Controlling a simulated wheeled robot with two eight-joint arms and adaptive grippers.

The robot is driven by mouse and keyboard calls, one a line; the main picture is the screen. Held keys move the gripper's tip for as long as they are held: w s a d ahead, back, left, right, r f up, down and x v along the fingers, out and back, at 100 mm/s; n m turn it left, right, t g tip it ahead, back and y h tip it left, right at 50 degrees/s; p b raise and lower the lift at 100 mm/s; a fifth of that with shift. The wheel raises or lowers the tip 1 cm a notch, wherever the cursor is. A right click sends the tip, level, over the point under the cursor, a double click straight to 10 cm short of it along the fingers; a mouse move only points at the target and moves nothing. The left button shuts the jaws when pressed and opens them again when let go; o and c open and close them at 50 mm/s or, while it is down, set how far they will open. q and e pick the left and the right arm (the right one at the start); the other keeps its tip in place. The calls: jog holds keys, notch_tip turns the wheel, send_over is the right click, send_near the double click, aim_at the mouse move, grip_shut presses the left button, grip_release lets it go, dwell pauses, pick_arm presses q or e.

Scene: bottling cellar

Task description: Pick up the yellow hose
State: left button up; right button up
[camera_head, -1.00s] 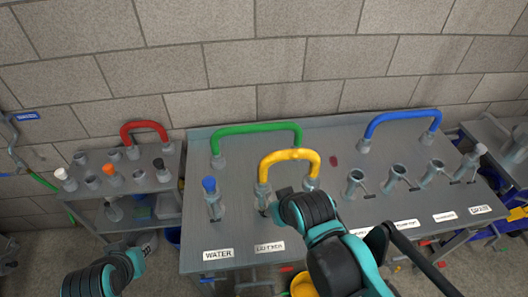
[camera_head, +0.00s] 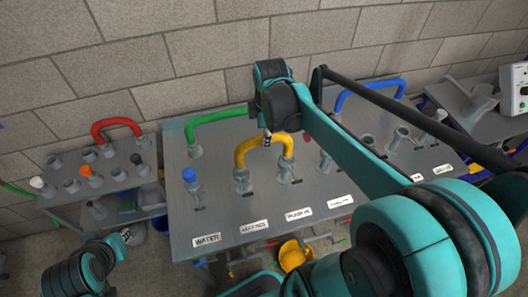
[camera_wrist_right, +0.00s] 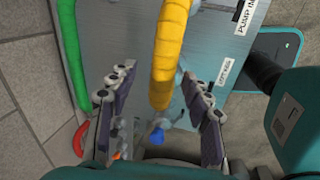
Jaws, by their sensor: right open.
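The yellow hose (camera_head: 247,148) is an arch standing upright on the grey sloped panel (camera_head: 215,215), its two ends on grey ports. My right gripper (camera_head: 267,139) is above the arch in the head view, mostly hidden by its own wrist. In the right wrist view the yellow hose (camera_wrist_right: 166,65) runs between the two open fingers of the right gripper (camera_wrist_right: 157,78). I see no clear closing contact. My left gripper (camera_head: 128,236) is low at the left of the head view, away from the hose; its fingers are too small to read.
A green hose (camera_head: 214,116) and a blue hose (camera_head: 370,84) arch behind on the same panel. A blue-capped port (camera_head: 189,175) stands left of the yellow hose. A red hose (camera_head: 117,123) is on the side cart at left. A yellow bucket (camera_head: 293,256) is below the panel.

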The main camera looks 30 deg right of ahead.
jog(key=shift+w+d+f+n, duration=0.15)
jog(key=shift+w+d+n, duration=0.05)
jog(key=shift+d+n, duration=0.1)
jog(key=shift+f, duration=0.25)
jog(key=b+x, duration=0.1)
jog(key=x, duration=0.1)
jog(key=shift+f, duration=0.35)
jog(key=x, duration=0.1)
jog(key=b+x, duration=0.1)
jog(key=x, duration=0.1)
jog(key=b+x, duration=0.1)
jog(key=shift+s+a+f, duration=0.1)
jog(key=shift+s+f, duration=0.15)
jog(key=shift+f, duration=0.25)
jog(key=shift+r, duration=0.1)
jog(key=shift+c, duration=0.2)
grip_shut()
